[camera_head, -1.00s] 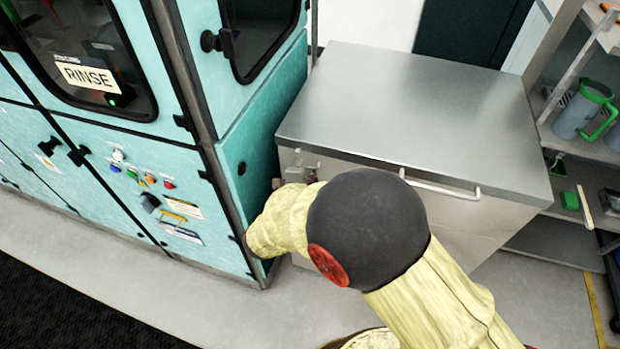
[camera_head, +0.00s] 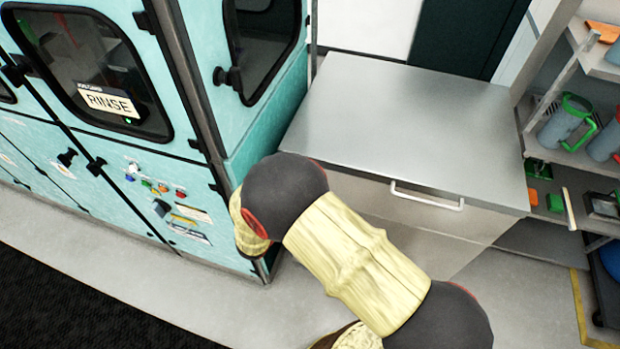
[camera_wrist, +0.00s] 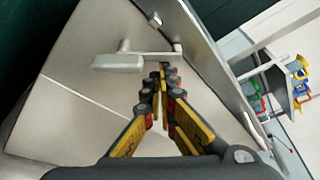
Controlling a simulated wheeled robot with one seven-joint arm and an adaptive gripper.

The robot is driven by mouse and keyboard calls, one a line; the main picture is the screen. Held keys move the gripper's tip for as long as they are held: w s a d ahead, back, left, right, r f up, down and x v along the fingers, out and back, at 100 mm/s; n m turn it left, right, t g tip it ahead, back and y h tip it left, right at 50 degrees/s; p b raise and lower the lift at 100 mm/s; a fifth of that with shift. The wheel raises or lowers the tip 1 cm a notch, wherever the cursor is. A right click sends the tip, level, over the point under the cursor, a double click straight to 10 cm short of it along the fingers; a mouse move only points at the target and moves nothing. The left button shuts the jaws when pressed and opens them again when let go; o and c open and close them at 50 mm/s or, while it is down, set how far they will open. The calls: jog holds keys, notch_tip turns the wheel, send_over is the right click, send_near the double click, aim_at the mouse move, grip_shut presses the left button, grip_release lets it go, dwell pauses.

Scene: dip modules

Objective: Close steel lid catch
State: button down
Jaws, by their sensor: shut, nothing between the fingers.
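A steel cabinet or chest (camera_head: 440,235) with a flat lid (camera_head: 410,110) stands right of the teal machine, and the lid lies flat on it. In the wrist view a grey metal T-shaped piece, apparently the lid catch (camera_wrist: 118,61), sticks out from the steel front below the lid edge (camera_wrist: 215,65). My gripper (camera_wrist: 165,70) has its yellow and black fingers together with nothing between them. Its tips are just right of the catch; I cannot tell whether they touch. In the head view my arm hides the gripper and the catch.
A teal machine (camera_head: 185,180) with a RINSE label stands close at the left. Shelves with jugs (camera_head: 567,125) stand at the right. Grey floor in front is free.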

jog(key=r+n+p, duration=0.1)
jog(key=n+p, duration=0.1)
jog(key=a+n+h+p, duration=0.1)
jog(key=n+p, duration=0.1)
jog(key=a+r+n+h+p, duration=0.1)
jog(key=p, duration=0.1)
jog(key=shift+w+r+n+t, duration=0.3)
jog(key=shift+w+n+t, duration=0.1)
jog(key=shift+a, duration=0.15)
jog(key=shift+p, duration=0.3)
